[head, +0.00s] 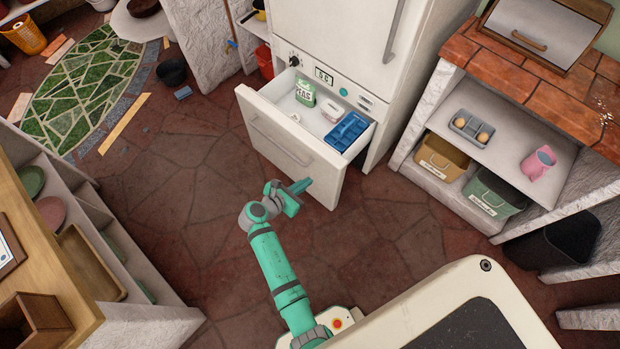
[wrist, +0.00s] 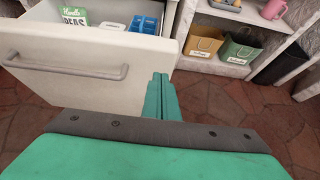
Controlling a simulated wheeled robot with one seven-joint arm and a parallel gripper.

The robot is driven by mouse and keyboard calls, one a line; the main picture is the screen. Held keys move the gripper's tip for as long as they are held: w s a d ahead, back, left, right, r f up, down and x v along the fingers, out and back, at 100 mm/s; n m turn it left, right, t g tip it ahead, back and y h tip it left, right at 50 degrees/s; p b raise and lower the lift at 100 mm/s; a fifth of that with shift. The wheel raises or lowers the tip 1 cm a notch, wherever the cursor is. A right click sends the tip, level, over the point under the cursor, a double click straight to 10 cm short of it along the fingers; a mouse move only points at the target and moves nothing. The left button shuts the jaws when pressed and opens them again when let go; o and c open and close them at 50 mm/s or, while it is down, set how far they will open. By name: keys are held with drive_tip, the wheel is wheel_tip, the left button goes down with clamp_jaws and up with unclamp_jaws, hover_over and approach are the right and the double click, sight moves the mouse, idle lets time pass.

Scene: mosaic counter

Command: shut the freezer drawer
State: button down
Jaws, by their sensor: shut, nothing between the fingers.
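The white freezer drawer (head: 290,155) is pulled out from the bottom of the white fridge (head: 345,45). It holds a green-and-white peas package (head: 305,92), a pale container (head: 333,111) and a blue tray (head: 348,132). Its front and grey bar handle (wrist: 65,69) show in the wrist view. My green gripper (head: 302,186) is shut and empty in front of the drawer's front, towards its right end. In the wrist view its fingertips (wrist: 160,78) overlap the right part of the drawer front. I cannot tell whether they touch it.
On the right, an open shelf (head: 500,150) holds a grey tray with round items, a pink jug (head: 538,162) and two bins below. A wooden counter (head: 45,190) with shelves stands on the left. The stone floor (head: 180,190) between is clear.

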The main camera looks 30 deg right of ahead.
approach(330, 164)
wheel_tip(330, 164, down, 2)
drive_tip(key=d, duration=0.2)
drive_tip(key=w+d, duration=0.1)
drive_tip(key=d, duration=0.1)
drive_tip(key=shift+f, duration=0.25)
drive_tip(key=shift+w+d, duration=0.2)
drive_tip(key=shift+d, duration=0.25)
drive_tip(key=shift+w, duration=0.15)
